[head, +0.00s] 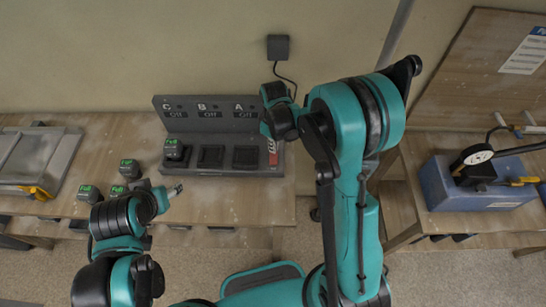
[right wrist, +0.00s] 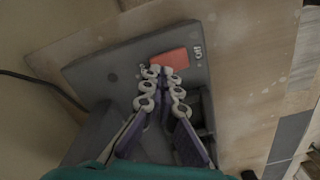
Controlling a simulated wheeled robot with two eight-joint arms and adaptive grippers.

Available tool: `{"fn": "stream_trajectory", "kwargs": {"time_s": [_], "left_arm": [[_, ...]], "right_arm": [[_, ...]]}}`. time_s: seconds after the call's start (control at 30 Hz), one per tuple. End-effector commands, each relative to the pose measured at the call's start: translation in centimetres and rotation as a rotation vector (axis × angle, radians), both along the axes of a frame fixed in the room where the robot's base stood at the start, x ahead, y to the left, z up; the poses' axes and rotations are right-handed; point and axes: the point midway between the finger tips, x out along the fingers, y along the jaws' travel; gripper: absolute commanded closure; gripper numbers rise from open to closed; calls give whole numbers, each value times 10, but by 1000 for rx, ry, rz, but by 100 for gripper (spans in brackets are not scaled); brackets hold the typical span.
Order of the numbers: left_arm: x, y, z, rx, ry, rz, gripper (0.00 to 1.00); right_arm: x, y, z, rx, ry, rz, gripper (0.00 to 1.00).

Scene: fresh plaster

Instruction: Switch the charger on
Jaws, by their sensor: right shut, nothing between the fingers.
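The charger (head: 215,112) is a dark grey unit on the bench, with panels C, B and A each reading Off. Its red switch (head: 272,158) is at the right end of the base. In the right wrist view the red switch (right wrist: 170,60) lies just beyond my right fingertips, beside an Off mark. My right gripper (right wrist: 163,73) is shut and empty over the charger; I cannot tell whether it touches the switch. A battery (head: 173,149) stands in bay C; the other two bays look empty. My left gripper (head: 175,190) is near the bench's front edge, its jaws unclear.
Several batteries with green displays, one of them here (head: 129,168), stand on the bench left of the charger. A grey tray (head: 40,155) lies at far left. A cable runs to a wall box (head: 278,47). A blue case (head: 480,185) with a gauge stands at right.

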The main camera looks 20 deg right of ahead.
Motion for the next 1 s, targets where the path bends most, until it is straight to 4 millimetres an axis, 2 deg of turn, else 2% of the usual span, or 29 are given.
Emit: {"fn": "stream_trajectory", "kwargs": {"time_s": [1.0], "left_arm": [[0, 0, -7, 0, 0, 0, 46]], "right_arm": [[0, 0, -8, 0, 0, 0, 100]]}}
